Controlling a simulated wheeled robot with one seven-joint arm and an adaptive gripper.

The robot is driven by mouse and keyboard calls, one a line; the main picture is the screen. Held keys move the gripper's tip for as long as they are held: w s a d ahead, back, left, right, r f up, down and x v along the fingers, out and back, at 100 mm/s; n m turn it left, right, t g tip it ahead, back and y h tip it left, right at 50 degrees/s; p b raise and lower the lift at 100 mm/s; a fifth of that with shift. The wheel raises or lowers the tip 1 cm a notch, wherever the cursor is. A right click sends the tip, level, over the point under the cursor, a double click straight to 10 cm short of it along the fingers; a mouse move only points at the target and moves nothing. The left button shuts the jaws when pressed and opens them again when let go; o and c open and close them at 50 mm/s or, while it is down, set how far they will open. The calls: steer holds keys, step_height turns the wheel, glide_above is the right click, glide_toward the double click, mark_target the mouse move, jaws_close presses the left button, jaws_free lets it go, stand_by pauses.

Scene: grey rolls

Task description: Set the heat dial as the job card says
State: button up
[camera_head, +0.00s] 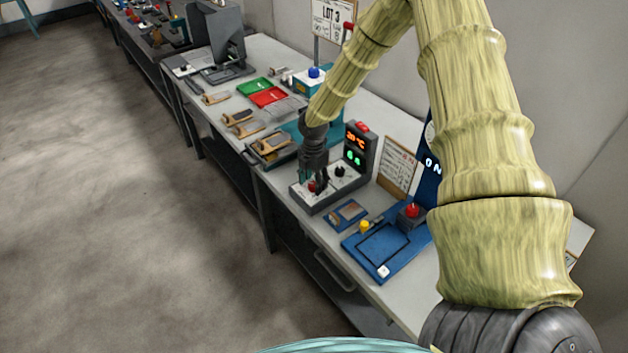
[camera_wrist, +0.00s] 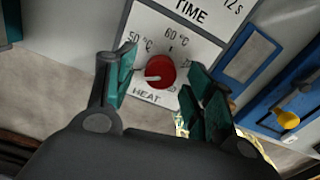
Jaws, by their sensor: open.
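The red heat dial (camera_wrist: 161,71) sits on a white panel marked HEAT in the wrist view. 50 °C is printed at its upper left and 60 °C above it; other marks on its right are partly hidden. Its white pointer line lies toward the left, below the 50 °C label. My gripper (camera_head: 313,181) is open over the panel, with a teal finger on either side of the dial, apart from it as far as I can tell. The control box (camera_head: 357,150) shows a lit display.
A black knob (camera_head: 339,171) is close beside my gripper on the same panel. A blue fixture (camera_head: 386,247) with a red button (camera_head: 412,210) stands to the right. Clamps and green and red trays (camera_head: 268,97) lie to the left. A LOT 3 sign (camera_head: 333,18) stands behind.

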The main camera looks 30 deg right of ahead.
steer(key=shift+f, duration=0.3)
steer(key=c, duration=1)
steer(key=shift+c, duration=0.2)
